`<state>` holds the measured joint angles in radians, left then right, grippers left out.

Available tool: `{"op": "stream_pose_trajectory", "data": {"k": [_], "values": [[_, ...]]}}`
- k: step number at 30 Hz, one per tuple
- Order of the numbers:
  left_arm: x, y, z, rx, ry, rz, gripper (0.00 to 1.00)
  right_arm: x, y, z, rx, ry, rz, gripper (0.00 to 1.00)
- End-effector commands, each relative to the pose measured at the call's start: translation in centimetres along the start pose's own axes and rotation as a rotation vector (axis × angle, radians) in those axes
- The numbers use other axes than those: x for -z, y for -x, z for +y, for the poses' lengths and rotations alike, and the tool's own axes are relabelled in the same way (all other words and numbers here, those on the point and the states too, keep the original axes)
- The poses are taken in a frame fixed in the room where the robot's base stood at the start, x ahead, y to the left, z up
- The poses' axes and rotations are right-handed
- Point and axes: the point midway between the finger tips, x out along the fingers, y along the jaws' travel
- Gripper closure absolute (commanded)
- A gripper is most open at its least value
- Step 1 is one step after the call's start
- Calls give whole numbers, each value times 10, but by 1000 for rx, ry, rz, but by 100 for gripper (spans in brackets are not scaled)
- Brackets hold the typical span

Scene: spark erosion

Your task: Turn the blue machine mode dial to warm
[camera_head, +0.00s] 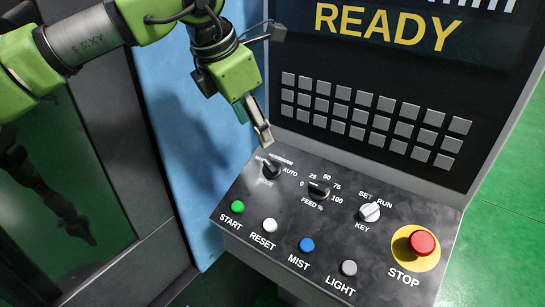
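The mode dial (271,171) is a small dark knob at the upper left of the black control panel. The word MODE is below it and AUTO to its right; the other labels around it are partly hidden or too small to read. I see no label reading "warm". My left gripper (263,138) points down just above and behind the dial in the picture, with a small gap visible between tip and knob. Its fingers overlap in this view, so I cannot tell if they are open or shut. Nothing is seen held. My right gripper is not in view.
On the panel (240,203) are the feed knob (318,190), the key switch (369,212), several coloured buttons, and the red STOP button (422,243) on yellow. A grey keypad and a READY screen (390,28) stand behind. A blue cabinet side (190,130) is at left.

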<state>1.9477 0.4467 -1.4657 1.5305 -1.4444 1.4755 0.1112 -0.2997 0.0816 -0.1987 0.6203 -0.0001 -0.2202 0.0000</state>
Motion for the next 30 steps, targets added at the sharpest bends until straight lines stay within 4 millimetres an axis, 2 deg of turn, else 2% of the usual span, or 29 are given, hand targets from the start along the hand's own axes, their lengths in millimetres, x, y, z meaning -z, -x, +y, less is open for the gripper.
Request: {"op": "stream_pose_trajectory", "data": {"k": [5, 18, 24, 30], "values": [[1, -20, 0, 1, 0, 7, 53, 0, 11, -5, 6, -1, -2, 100], [0, -108, -1, 3, -1, 4, 53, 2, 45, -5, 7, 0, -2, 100], [0, -130, -1, 2, -1, 1, 53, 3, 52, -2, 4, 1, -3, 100], [0, -135, -1, 2, 0, 0, 53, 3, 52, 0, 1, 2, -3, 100]]}}
